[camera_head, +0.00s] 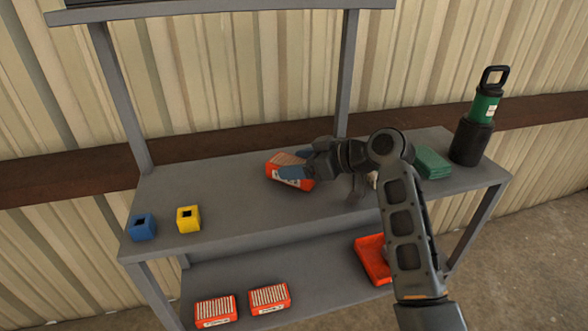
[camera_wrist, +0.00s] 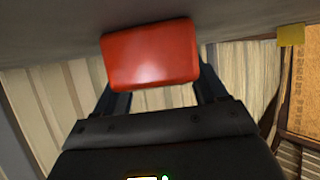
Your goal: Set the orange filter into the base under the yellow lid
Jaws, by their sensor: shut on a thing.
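My gripper (camera_head: 300,164) is shut on an orange filter (camera_head: 276,174) with a pale pleated face, over the middle of the grey bench top. The filter looks tilted; I cannot tell whether it touches the bench. In the wrist view its plain orange side (camera_wrist: 150,55) shows between the fingers (camera_wrist: 160,90). A small yellow block (camera_head: 188,222) with a dark square opening on top stands at the bench's left. I see no clear yellow lid over a base. My arm hides part of the bench right of the filter.
A blue block (camera_head: 142,230) with a similar opening stands left of the yellow one. A green folded stack (camera_head: 432,163) and a green canister (camera_head: 485,107) in a black holder stand right. The lower shelf (camera_head: 325,285) holds two orange filters (camera_head: 215,311) and a red-orange tray (camera_head: 370,262).

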